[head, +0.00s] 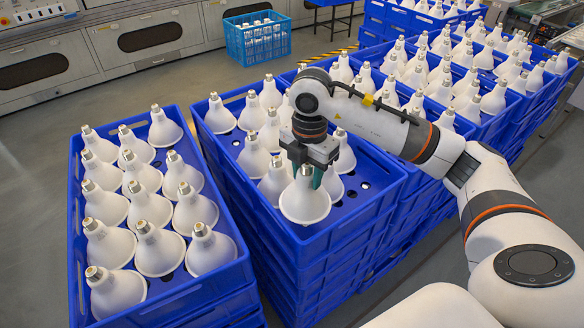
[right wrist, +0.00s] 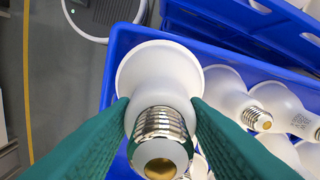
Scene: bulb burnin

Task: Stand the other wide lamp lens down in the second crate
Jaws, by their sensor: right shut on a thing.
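My right gripper (head: 308,174) is shut on a wide white lamp (head: 305,203), with its green fingers on either side of the neck. The lamp hangs upright, screw base up and wide lens down, over the near part of the middle blue crate (head: 330,238). I cannot tell whether its lens touches the crate floor. In the right wrist view the held lamp (right wrist: 160,75) sits between the green fingers (right wrist: 160,105), its metal screw base towards the camera. Several white lamps stand base up in the middle crate behind it. My left gripper is not in view.
A left blue crate (head: 188,303) holds rows of wide lamps, base up. More stacked blue crates (head: 490,130) full of lamps stand at the right and back. A lighter blue crate (head: 238,45) is on the floor by the machines. Bare crate floor shows beside the held lamp.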

